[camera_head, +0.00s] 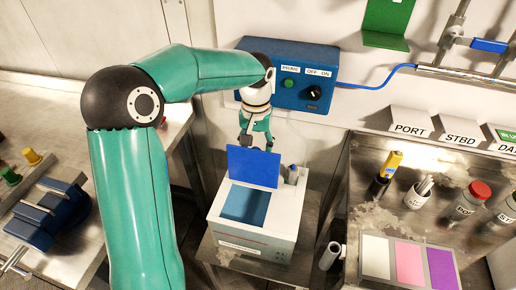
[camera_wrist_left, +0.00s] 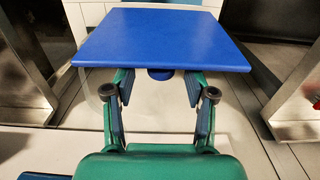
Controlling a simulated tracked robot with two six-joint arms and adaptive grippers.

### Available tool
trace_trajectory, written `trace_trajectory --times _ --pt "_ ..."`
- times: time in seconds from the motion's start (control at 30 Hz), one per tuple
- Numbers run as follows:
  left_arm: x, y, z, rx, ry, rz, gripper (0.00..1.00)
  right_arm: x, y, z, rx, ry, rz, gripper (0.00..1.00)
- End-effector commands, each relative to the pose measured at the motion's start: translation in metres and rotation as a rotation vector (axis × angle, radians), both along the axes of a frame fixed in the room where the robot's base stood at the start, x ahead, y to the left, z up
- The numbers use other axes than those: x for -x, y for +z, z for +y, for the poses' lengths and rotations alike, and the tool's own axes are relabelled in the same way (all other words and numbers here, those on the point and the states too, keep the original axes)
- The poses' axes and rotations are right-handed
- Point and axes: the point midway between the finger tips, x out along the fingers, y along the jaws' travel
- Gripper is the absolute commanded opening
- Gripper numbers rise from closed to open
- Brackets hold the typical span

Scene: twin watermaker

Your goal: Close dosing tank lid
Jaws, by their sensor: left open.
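The dosing tank (camera_head: 257,228) is a white box on a low metal stand, with a blue-lined opening in its top. Its blue lid (camera_head: 252,167) stands raised at the back of the opening. My left gripper (camera_head: 250,143) is open just behind and above the lid's top edge. In the left wrist view the lid (camera_wrist_left: 160,38) fills the upper middle, and my left gripper (camera_wrist_left: 158,100) has its fingers spread below it. A dark blue round part shows under the lid between the fingers. I cannot tell whether the fingers touch the lid. My right gripper is not in view.
A blue control box (camera_head: 290,80) with a green button and a knob is on the wall behind. A metal bench (camera_head: 350,200) with bottles, cups and colour cards stands at right. A blue vise (camera_head: 50,213) sits on the left bench.

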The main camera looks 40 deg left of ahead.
Motion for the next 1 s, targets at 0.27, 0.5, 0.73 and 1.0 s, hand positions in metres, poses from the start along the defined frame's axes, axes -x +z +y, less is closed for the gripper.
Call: trace_trajectory --times 0.27,0.5,0.73,1.0 --pt "0.000 -0.009 0.000 0.000 0.000 0.000 0.55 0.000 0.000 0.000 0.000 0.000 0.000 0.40" --pt "0.000 -0.009 0.000 0.000 0.000 0.000 0.40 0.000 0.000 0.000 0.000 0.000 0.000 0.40" --pt "0.000 -0.009 0.000 0.001 0.000 0.000 0.02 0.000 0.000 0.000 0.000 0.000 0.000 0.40" --pt "-0.001 -0.009 -0.007 0.004 -0.004 -0.002 0.00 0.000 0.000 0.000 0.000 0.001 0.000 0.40"
